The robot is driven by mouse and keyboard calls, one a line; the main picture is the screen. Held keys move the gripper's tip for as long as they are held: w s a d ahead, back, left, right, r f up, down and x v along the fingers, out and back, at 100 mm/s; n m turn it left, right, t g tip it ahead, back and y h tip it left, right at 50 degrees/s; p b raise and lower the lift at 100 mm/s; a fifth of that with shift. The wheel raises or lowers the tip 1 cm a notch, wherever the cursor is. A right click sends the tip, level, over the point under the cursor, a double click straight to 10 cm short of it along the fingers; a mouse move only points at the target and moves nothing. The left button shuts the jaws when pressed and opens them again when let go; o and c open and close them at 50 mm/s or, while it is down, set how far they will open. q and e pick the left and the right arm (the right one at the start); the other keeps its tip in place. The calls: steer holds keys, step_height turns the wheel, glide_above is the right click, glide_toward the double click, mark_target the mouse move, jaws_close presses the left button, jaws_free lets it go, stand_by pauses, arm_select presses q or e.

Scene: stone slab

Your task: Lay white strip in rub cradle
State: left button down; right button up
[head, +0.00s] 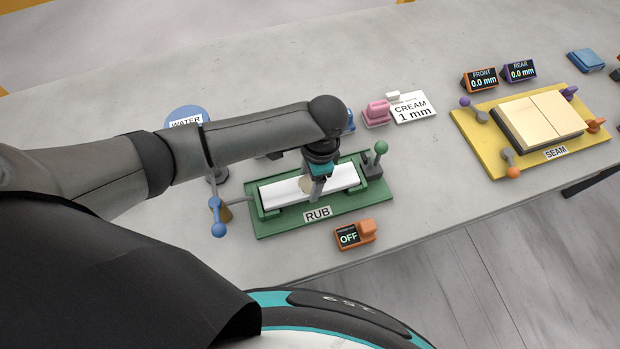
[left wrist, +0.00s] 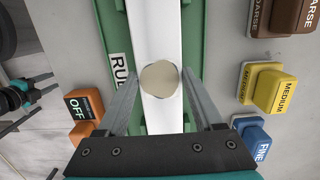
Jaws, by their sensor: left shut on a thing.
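The white strip (head: 344,177) lies lengthwise in the green RUB cradle (head: 262,226), flat between its side walls as far as I can see. A round beige disc (left wrist: 160,79) is on top of the strip's middle. My left gripper (head: 318,188) points down over the strip, and its fingers are at the strip's two long edges in the left wrist view (left wrist: 159,80). It is shut on the strip. My right gripper (left wrist: 46,90) shows small at the left of the left wrist view, away from the cradle, fingers apart and empty.
An orange OFF switch box (head: 355,234) stands in front of the cradle. A green-knobbed lever (head: 379,150) is at its right end and a blue-knobbed lever (head: 215,203) at its left. A yellow SEAM fixture (head: 478,140) stands to the right. Bare slab lies between them.

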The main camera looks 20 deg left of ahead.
arm_select(q)
steer(key=shift+f, duration=0.1)
steer(key=shift+c, duration=0.2)
jaws_free()
step_height(320, 180, up, 12)
steer(key=d+p, duration=0.1)
steer(key=p, duration=0.1)
steer(key=shift+w+d, duration=0.15)
steer(key=shift+w, duration=0.25)
stand_by(0.4)
